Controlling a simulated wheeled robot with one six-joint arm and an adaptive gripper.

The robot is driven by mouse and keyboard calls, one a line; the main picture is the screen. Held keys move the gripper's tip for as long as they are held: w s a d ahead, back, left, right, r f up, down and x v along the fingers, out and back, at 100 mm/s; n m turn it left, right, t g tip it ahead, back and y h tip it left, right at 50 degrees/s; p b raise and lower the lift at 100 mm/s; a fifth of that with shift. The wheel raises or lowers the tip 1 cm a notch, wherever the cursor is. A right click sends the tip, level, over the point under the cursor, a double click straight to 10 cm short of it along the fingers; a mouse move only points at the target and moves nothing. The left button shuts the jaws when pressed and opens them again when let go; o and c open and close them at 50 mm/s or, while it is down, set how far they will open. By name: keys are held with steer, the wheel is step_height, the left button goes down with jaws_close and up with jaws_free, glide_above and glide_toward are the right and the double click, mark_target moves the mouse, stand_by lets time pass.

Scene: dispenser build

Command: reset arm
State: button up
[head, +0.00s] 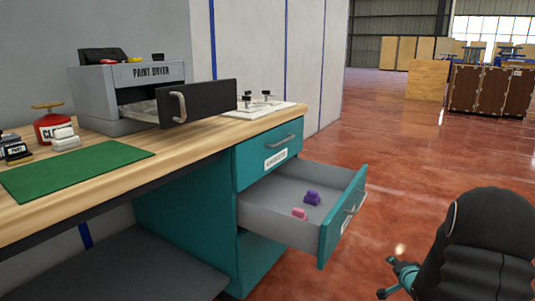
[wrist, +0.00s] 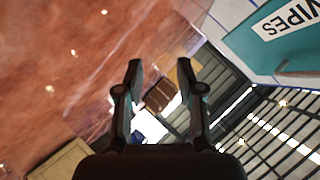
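My gripper (wrist: 159,70) shows in the wrist view with its two dark fingers spread apart and nothing between them. The wrist view is tilted; beyond the fingers are the red floor and the distant hall. A dark rounded part of my arm fills the lower right of the head view, to the right of the open teal drawer (head: 340,225) and apart from it. The drawer holds a purple piece (head: 312,198) and a pink piece (head: 299,213).
The paint dryer (head: 105,95) on the wooden bench has its dark-fronted drawer (head: 205,101) pulled out. A green mat (head: 75,170) and a red can (head: 53,127) are at left. A teal front labelled WIPES (wrist: 290,20) is upper right in the wrist view.

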steer(key=s+a+r+n+g+p, duration=0.1)
steer(key=s+a+r+n+g, duration=0.15)
steer(key=s, duration=0.35)
steer(key=s+a+r+n+g+h+p, duration=0.1)
steer(key=s+a+r+n+g, duration=0.15)
steer(key=s, duration=0.45)
steer(key=s+a+r+n+g+p, duration=0.1)
steer(key=s+a+r+n+g, duration=0.1)
steer(key=s+a+r+g, duration=0.3)
steer(key=s+a+r+n+t+y+p, duration=0.2)
steer(key=s+a+r+n+p, duration=0.3)
steer(key=s+a+r, duration=1)
steer(key=s+r+t, duration=0.1)
steer(key=s+r, duration=0.2)
steer(key=r, duration=0.1)
steer(key=shift+a+t+y, duration=0.3)
steer(key=shift+a, duration=0.1)
